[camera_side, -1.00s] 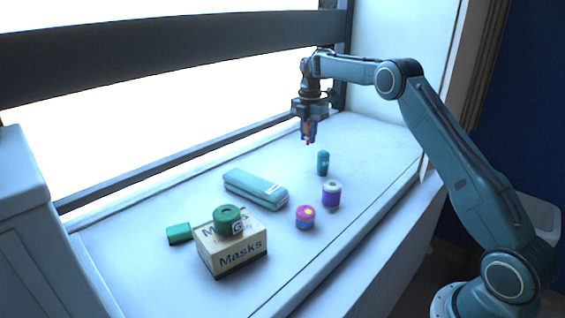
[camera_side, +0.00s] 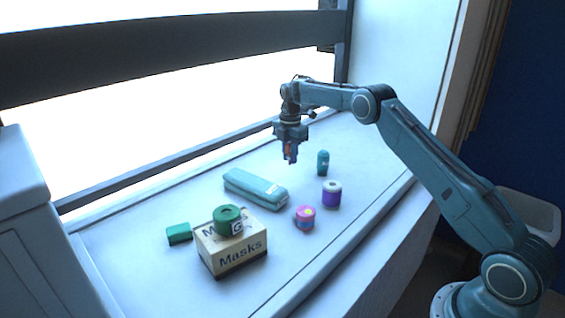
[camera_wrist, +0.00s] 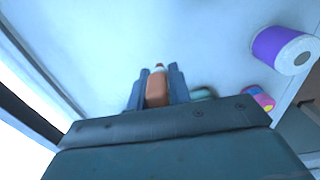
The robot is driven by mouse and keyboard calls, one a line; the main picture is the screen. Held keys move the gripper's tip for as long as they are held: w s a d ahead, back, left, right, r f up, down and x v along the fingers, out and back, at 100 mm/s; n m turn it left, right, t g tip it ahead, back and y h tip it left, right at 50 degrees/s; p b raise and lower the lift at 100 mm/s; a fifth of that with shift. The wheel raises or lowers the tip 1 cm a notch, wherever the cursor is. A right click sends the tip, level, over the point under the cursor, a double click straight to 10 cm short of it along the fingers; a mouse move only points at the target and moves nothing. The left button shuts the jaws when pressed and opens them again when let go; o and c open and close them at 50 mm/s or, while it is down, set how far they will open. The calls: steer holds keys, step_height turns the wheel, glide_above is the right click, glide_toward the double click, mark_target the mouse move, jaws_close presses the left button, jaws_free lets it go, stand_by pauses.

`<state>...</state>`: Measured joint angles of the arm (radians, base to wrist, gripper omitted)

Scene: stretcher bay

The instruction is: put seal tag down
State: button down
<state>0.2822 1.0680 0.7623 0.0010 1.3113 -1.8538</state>
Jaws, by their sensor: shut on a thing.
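The seal tag (camera_wrist: 157,88) is a small orange-brown piece with a pale tip. My gripper (camera_side: 290,156) is shut on it, and the tag shows between the two fingers in the wrist view. In the side view the tag is a small orange patch, mostly hidden by the fingers. The gripper points down above the pale bench top (camera_side: 130,262), behind the teal case in the picture. The tag appears to be clear of the surface.
A teal case (camera_side: 255,188) lies mid-bench. A masks box (camera_side: 232,250) carries a green roll (camera_side: 228,219); a green block (camera_side: 179,233) lies beside it. A pink roll (camera_side: 305,217), purple roll (camera_side: 331,194) and small teal bottle (camera_side: 323,162) stand to the right. The bench's back area looks clear.

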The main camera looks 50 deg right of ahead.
steer(key=shift+f, duration=2.65)
steer(key=shift+f, duration=0.1)
steer(key=c, duration=1.3)
jaws_free()
step_height(320, 180, up, 12)
steer(key=shift+f, duration=0.25)
steer(key=shift+r, duration=0.35)
